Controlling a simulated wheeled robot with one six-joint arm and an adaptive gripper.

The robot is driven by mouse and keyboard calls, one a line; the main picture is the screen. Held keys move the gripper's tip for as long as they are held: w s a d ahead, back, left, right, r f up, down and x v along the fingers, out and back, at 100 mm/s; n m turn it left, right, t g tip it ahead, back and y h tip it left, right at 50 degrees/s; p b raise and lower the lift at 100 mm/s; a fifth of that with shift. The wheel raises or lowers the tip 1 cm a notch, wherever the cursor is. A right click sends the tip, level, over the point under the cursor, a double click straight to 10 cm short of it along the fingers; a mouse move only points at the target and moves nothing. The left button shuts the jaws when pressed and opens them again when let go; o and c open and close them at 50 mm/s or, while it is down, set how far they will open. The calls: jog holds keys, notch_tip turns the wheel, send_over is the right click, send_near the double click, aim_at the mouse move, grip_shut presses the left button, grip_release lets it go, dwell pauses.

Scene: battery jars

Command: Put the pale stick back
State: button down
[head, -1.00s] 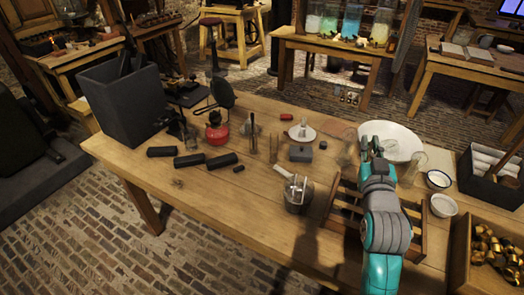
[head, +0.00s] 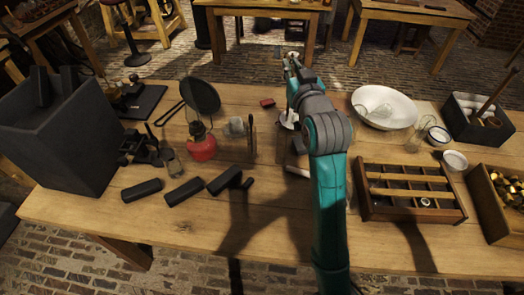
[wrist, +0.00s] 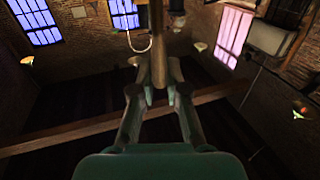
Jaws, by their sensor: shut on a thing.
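My gripper (head: 291,62) is at the end of my outstretched arm, above the far part of the table. In the wrist view my gripper (wrist: 159,92) is shut on a slim stick (wrist: 158,45), which looks tan in the dim light and stands upright in the picture between the fingers. I take it to be the pale stick. In the head view the stick cannot be made out at the fingers. A short pale piece (head: 298,171) shows beside my arm; what it belongs to is hidden.
A wooden rack (head: 410,167) and a white bowl (head: 402,98) are to the right. A dark box (head: 462,130) with rolls and a brown stick stands beyond. A red lamp (head: 203,148), dark blocks (head: 184,192) and a tall grey bin (head: 85,165) are to the left. The front middle is clear.

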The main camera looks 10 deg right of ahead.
jog(key=shift+w+a+f, duration=0.1)
jog(key=shift+w+a, duration=0.1)
jog(key=shift+a, duration=0.05)
notch_tip(320, 180, down, 18)
jog(key=shift+a, duration=0.15)
dwell(0.5)
jog(key=c, duration=1.2)
grip_release()
jog(key=s, duration=1.2)
jog(key=shift+r, duration=0.2)
jog(key=shift+f, duration=0.1)
